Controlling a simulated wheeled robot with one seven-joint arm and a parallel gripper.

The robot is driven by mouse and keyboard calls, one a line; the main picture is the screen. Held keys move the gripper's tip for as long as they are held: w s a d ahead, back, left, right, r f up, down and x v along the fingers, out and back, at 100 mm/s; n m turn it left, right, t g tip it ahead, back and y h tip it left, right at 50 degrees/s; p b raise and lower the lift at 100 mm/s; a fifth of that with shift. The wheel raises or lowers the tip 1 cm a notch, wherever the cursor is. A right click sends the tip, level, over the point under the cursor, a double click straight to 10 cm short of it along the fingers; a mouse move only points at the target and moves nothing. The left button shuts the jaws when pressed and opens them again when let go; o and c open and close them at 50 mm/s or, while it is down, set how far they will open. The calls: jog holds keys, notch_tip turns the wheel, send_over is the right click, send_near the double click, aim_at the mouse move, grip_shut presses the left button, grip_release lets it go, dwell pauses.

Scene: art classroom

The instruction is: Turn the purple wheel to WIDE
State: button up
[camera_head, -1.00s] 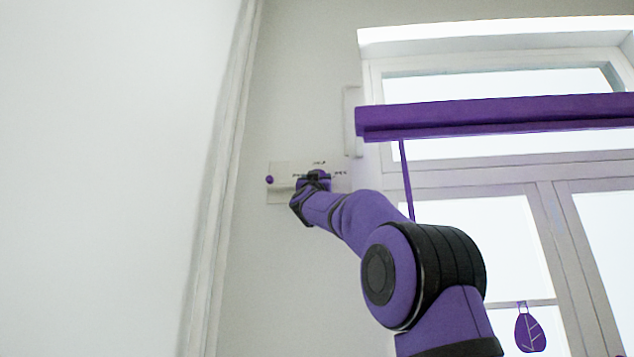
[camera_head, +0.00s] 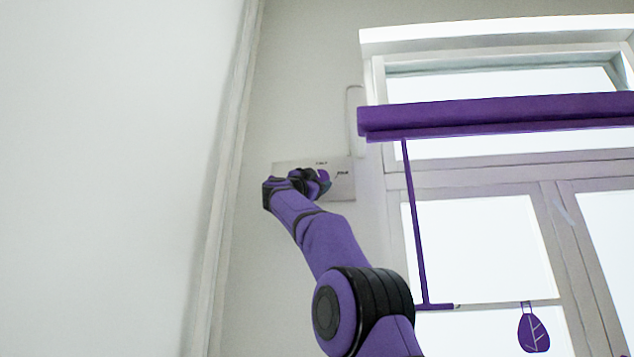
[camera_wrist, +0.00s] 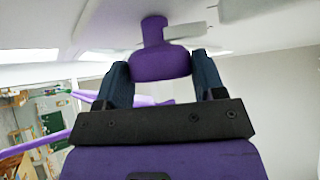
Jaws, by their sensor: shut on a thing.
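The purple wheel (camera_head: 323,175) is on a pale plate (camera_head: 346,190) on the wall, left of the window. Only part of it shows beside my gripper (camera_head: 325,183). In the wrist view the purple wheel (camera_wrist: 160,63) is a broad rounded piece on a narrower stem that runs to a pale surface. My gripper (camera_wrist: 160,80) has one dark blue finger on each side of it and is shut on it. Small dark labels show above the wheel and to its right. They are too small to read, and where the wheel points cannot be told.
A purple blind (camera_head: 495,115) hangs across the window, with a purple rod (camera_head: 414,225) below its left end. A purple leaf-shaped ornament (camera_head: 533,331) hangs lower right. A pale vertical wall edge (camera_head: 222,190) stands left of the plate. My forearm crosses the wall below the plate.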

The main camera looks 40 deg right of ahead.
jog(key=shift+m+g, duration=0.7)
jog(key=shift+m, duration=0.1)
jog(key=o, duration=0.9)
jog(key=shift+a, duration=0.1)
jog(key=v, duration=1)
jog(key=shift+a, duration=0.35)
jog(key=shift+s, duration=0.15)
